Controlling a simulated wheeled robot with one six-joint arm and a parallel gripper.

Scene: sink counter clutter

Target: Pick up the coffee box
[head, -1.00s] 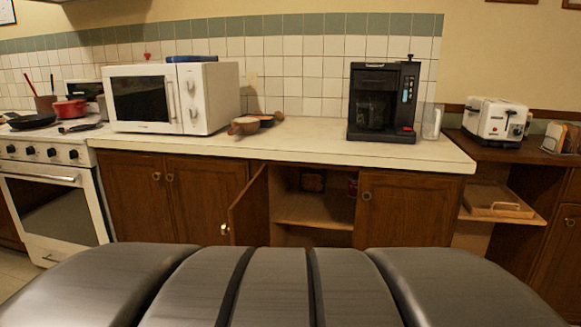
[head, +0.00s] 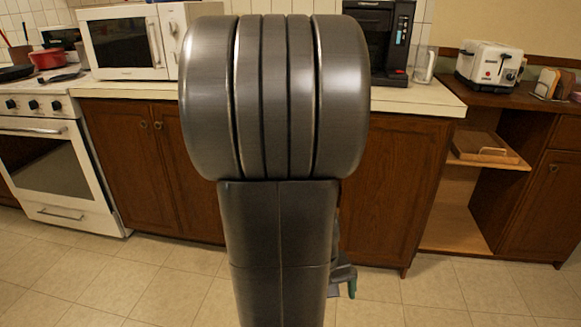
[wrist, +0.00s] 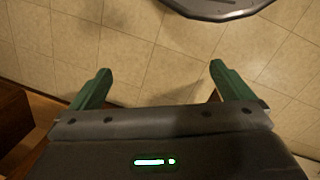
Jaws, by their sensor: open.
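I cannot make out the coffee box in either current view. My arm covers the middle of the head view, where the open cabinet was. My gripper (wrist: 160,69) shows in the wrist view with its two green fingers wide apart and nothing between them. In the head view, only a small part of my gripper (head: 348,277) shows, low beside my arm and in front of the cabinets.
A white microwave (head: 125,42), a black coffee maker (head: 388,40) and a white toaster (head: 490,65) stand on the counters. A stove (head: 55,165) is at left. Open shelves (head: 460,215) are at right. A dark wooden edge (wrist: 12,115) is at left in the wrist view. Tiled floor (head: 130,280) is clear.

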